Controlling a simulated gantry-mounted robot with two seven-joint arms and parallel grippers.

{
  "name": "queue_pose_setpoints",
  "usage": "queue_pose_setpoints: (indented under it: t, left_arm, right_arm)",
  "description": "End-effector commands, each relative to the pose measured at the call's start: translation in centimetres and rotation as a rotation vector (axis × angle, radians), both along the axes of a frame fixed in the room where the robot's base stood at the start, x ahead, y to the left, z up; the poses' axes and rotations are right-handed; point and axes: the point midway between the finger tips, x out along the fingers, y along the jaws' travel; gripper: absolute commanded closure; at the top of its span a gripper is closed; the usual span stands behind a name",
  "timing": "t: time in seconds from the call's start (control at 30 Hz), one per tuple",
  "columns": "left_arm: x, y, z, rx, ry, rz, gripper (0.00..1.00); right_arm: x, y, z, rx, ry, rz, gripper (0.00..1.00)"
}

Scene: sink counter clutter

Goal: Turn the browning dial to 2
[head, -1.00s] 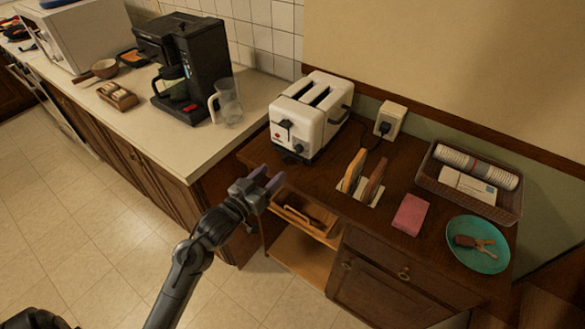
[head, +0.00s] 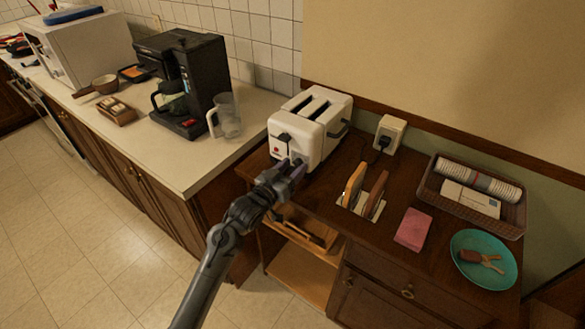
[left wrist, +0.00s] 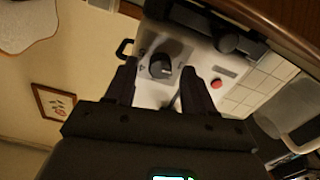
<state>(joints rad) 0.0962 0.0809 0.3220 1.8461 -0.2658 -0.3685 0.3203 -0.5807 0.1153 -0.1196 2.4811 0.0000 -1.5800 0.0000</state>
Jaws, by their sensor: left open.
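A white two-slot toaster (head: 311,124) stands on the dark wooden counter, and it also shows in the left wrist view (left wrist: 148,95). Its black browning dial (left wrist: 161,66) is on the front face, beside a red button (left wrist: 216,83). The setting the dial points to is too small to read. My left gripper (head: 287,170) is in front of the toaster's face. In the left wrist view my left gripper (left wrist: 158,86) is open, its two fingers on either side of the dial. I cannot tell whether they touch it. In the head view the gripper hides the dial. My right gripper is out of view.
Toast slices in a rack (head: 363,193), a pink sponge (head: 413,229), a teal plate (head: 484,262) and a basket (head: 521,218) stand to the right. A coffee maker (head: 187,88) and glass jug (head: 228,117) stand on the left counter.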

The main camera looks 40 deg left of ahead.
Motion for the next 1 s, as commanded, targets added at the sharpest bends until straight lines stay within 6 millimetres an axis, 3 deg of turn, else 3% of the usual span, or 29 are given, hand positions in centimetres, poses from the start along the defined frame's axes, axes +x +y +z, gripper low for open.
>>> queue_pose_setpoints:
  t: [0.37,0.73,1.0]
  left_arm:
    - [0.47,0.04,0.01,0.001,0.0,0.0,0.46]
    - [0.45,0.04,0.02,0.001,0.0,0.0,1.0]
    - [0.45,0.05,0.12,0.027,0.002,0.0,1.0]
  right_arm:
    - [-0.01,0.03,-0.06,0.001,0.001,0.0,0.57]
    - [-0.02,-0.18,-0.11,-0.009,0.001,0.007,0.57]
    - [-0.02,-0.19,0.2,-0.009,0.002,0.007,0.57]
